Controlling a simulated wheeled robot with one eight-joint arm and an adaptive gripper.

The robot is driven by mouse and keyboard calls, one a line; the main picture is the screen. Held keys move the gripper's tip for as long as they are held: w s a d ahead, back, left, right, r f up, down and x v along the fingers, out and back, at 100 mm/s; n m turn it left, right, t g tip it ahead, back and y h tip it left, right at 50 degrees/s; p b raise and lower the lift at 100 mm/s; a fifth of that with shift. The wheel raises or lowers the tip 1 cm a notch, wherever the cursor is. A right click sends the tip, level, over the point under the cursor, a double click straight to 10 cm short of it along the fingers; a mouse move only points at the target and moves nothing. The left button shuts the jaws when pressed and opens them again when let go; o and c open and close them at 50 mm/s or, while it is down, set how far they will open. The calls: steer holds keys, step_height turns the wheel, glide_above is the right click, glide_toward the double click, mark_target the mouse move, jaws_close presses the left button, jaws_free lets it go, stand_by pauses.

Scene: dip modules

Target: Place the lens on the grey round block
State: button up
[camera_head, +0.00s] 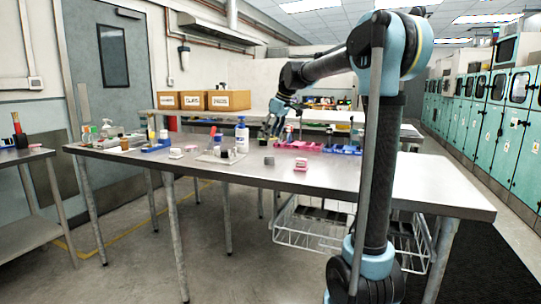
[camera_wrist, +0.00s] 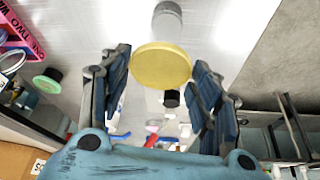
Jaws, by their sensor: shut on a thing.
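A round yellow disc, which I take to be the lens (camera_wrist: 160,66), is between the fingers of my gripper (camera_wrist: 162,58) in the wrist view. The fingers are spread about its width and shut on it. A grey cylinder, apparently the grey round block (camera_wrist: 168,18), shows just beyond the disc, partly hidden by it. I cannot tell whether they touch. In the head view a small grey block (camera_head: 269,161) stands on the metal table, and my gripper (camera_head: 274,128) is above the table behind it. The lens is too small to make out there.
A white pump bottle (camera_head: 241,136), a pink block (camera_head: 301,164), pink trays (camera_head: 300,146) and blue bins (camera_head: 345,150) stand on the table (camera_head: 350,180). Its front right is clear. A black round piece (camera_wrist: 171,98) and a green-topped piece (camera_wrist: 48,79) show in the wrist view.

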mark_target(268, 156)
steer(key=shift+f, duration=3.75)
steer(key=shift+f, duration=0.1)
steer(key=o, duration=0.9)
steer(key=shift+c, duration=0.2)
steer(key=v, duration=1.2)
steer(key=shift+w, duration=0.1)
